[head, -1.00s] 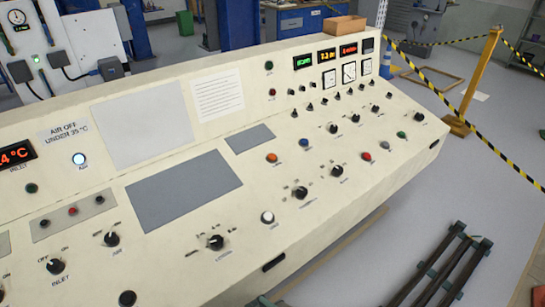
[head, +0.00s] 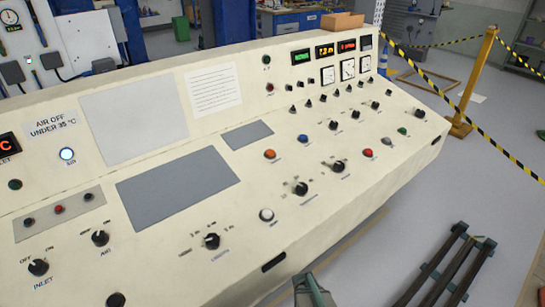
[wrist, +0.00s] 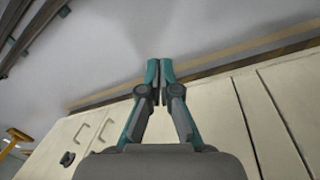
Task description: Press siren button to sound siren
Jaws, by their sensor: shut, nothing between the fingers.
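The cream control console (head: 330,210) fills the head view. Its sloped face carries an orange button (head: 270,154), a blue button (head: 303,139), a red button (head: 367,153), a green button (head: 402,131), a grey button (head: 386,141) and a white button (head: 266,215). The small labels are too blurred to read, so I cannot tell which one is the siren button. My gripper (head: 308,276) shows at the bottom edge of the head view, in front of the console and apart from the buttons. In the wrist view its teal fingertips (wrist: 160,66) are together, with nothing between them.
Several black knobs stand up among the buttons, such as one near the white button (head: 212,241). A dark rail frame (head: 445,265) lies on the floor at right. Cream cabinet doors (wrist: 270,115) show in the wrist view.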

